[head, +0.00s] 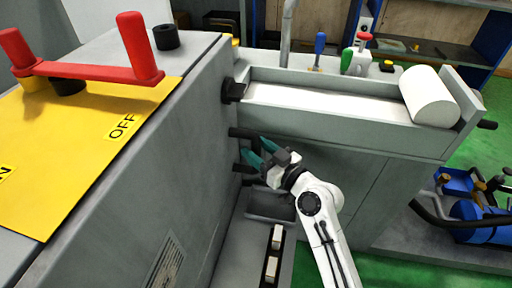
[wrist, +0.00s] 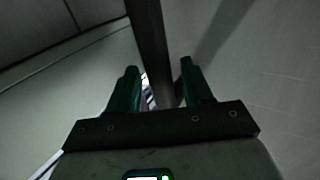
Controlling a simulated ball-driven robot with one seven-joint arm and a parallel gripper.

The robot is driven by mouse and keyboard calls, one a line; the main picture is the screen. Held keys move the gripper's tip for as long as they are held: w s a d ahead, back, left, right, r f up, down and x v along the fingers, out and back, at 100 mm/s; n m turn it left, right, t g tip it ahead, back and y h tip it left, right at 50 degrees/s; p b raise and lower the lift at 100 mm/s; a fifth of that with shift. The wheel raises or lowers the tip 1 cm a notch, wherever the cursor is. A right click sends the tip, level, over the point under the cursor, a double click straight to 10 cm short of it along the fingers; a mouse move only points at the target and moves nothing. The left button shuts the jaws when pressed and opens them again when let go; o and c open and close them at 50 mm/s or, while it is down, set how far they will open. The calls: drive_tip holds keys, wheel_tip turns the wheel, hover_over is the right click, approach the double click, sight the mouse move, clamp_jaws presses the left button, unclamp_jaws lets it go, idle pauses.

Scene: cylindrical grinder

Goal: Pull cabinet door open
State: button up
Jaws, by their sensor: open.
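My gripper (head: 256,149) has two teal fingers, spread apart, beside the right-hand face of the large grey cabinet (head: 190,150) in the head view. Black handle-like bars (head: 243,133) stick out from that face close to the fingers. In the wrist view, a dark bar (wrist: 148,35) runs down between the open fingers of my gripper (wrist: 158,68). A gap shows on each side of the bar near the fingertips, and I cannot tell whether it touches a finger lower down. Which panel is the door, and its edges, are not clear.
A yellow plate with a red handle (head: 100,72) tops the cabinet at left. A grey trough (head: 330,115) with a white cylinder (head: 429,96) lies behind my gripper. Below stands a lower ledge (head: 262,255). Blue equipment (head: 475,215) stands at right on green floor.

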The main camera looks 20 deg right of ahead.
drive_tip(key=shift+w+a, duration=0.15)
drive_tip(key=shift+w, duration=0.3)
clamp_jaws()
idle(0.4)
